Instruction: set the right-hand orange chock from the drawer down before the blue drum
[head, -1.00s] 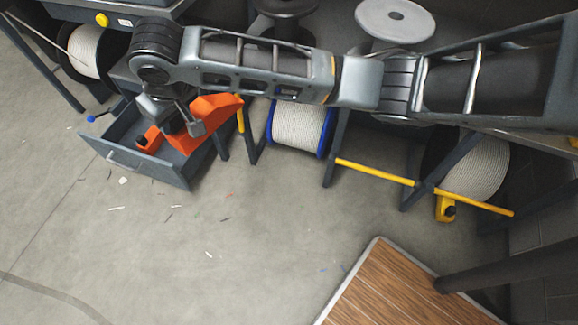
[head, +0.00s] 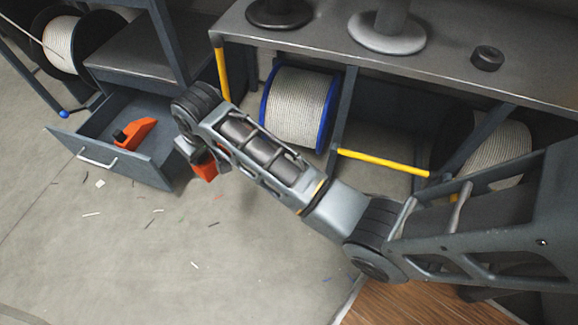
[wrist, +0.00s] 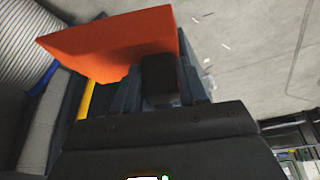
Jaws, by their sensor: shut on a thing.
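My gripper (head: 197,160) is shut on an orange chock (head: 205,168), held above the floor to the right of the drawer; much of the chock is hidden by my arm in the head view. In the wrist view the chock (wrist: 115,45) fills the upper middle, gripped by the dark jaws. The other orange chock (head: 135,134) lies in the open drawer (head: 155,172). The blue drum (head: 297,108), wound with pale rope and with blue flanges, sits under the bench, to the right of and beyond my gripper. Its rope and blue rim also show in the wrist view (wrist: 30,35).
A yellow bar (head: 222,75) stands at the left of the drum's bay, and a low yellow bar (head: 383,162) crosses the bay to its right. Dark bench legs (head: 343,105) flank the drum. The floor (head: 250,240) in front holds only small scraps.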

